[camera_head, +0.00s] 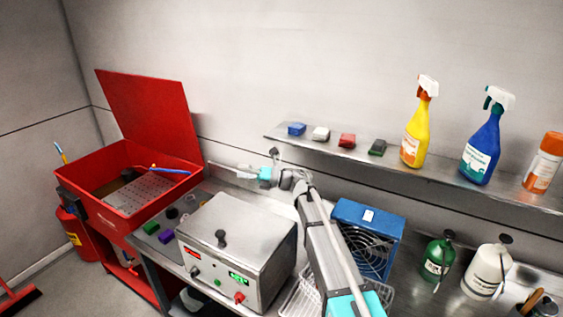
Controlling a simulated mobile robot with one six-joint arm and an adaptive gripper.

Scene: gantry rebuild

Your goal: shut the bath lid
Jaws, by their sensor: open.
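A red bath (95,168) stands at the left with its flat red lid (152,108) raised, leaning back toward the wall. A perforated grey tray (135,192) and a blue-handled brush (170,170) are inside it. A steel box with a display (238,240) stands to its right; its flat top with a black knob looks shut. My gripper (212,165) is open, pointing left, above the bench between the red bath and the wall shelf. It appears apart from the lid; its exact depth and fingers are hard to tell.
A wall shelf (340,154) holds small coloured blocks, spray bottles and an orange-capped bottle. A blue fan unit (370,222), a wire basket (298,298), a green bottle (437,258) and a white jug (487,270) stand on the bench. Small items lie beside the steel box.

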